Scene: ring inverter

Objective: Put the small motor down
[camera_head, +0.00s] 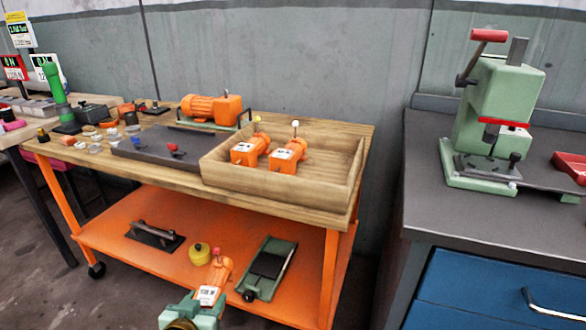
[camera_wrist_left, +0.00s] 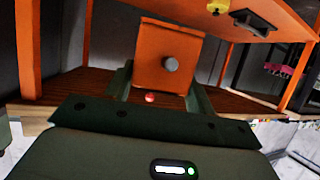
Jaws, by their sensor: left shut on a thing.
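The small motor (camera_head: 213,280), orange with a white label, shows at the bottom middle of the head view, in front of the cart's lower shelf. My left gripper (camera_head: 203,303) is shut on it. In the left wrist view the motor is a large orange block (camera_wrist_left: 155,58) with a grey shaft end, between the two green fingers. It is tilted in the head view. Two similar orange motors (camera_head: 245,150) (camera_head: 287,157) stand side by side in a wooden tray (camera_head: 228,180) on the cart's top. My right gripper is not in view.
The orange lower shelf (camera_head: 120,235) holds a dark handled plate (camera_head: 155,236), a yellow knob (camera_head: 200,253) and a green-framed plate (camera_head: 270,268). A larger orange motor (camera_head: 210,108) stands behind the tray, whose right part is bare. A green press (camera_head: 490,120) stands on the right bench.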

